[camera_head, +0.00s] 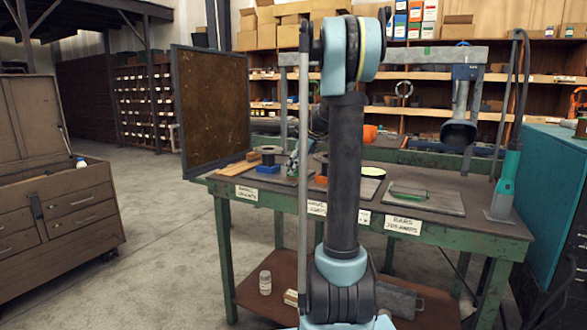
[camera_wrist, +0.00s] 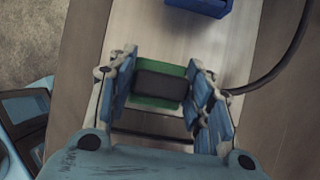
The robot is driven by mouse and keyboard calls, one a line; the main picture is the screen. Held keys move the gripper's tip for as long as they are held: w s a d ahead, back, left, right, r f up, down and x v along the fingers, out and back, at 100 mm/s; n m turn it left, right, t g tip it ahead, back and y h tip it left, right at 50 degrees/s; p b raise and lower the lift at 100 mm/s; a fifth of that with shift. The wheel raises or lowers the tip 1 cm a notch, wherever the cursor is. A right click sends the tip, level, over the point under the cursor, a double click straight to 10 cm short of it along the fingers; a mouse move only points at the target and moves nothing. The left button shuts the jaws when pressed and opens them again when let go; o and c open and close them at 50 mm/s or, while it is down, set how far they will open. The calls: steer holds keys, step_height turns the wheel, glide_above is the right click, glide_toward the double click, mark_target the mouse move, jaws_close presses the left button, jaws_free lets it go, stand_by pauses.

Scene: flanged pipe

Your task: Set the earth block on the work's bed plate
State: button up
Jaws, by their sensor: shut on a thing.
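In the wrist view, my gripper (camera_wrist: 163,92) is shut on a small block with a dark grey middle and green ends (camera_wrist: 159,72), which I take to be the earth block. Its fingers press on the left and right sides. A pale metal plate (camera_wrist: 160,35) lies beneath the block; I cannot tell whether they touch. In the head view, my arm stands in front of the bench and covers part of it. A grey plate (camera_head: 450,203) with a green item on it lies on the bench's right side. I cannot tell which plate is the bed plate.
A blue part (camera_wrist: 198,5) lies on the plate beyond the block, and a black cable (camera_wrist: 285,65) curves at right. The green bench (camera_head: 468,233) carries spools, tools and labels. A dark upright panel (camera_head: 212,110) stands at left; a teal cabinet (camera_head: 553,180) stands at right.

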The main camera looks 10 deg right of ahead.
steer(key=o, duration=1.1)
steer(key=shift+w+a+r+v, duration=0.4)
steer(key=shift+a+v, duration=0.15)
steer(key=shift+v, duration=2.7)
steer(key=shift+w+a+r+v, duration=0.35)
steer(key=shift+a+v, duration=0.2)
steer(key=shift+v, duration=2.7)
steer(key=shift+w+a+r+v, duration=0.4)
steer(key=shift+a+v, duration=0.1)
steer(key=shift+v, duration=2.8)
steer(key=shift+s+a, duration=0.1)
steer(key=shift+s, duration=0.05)
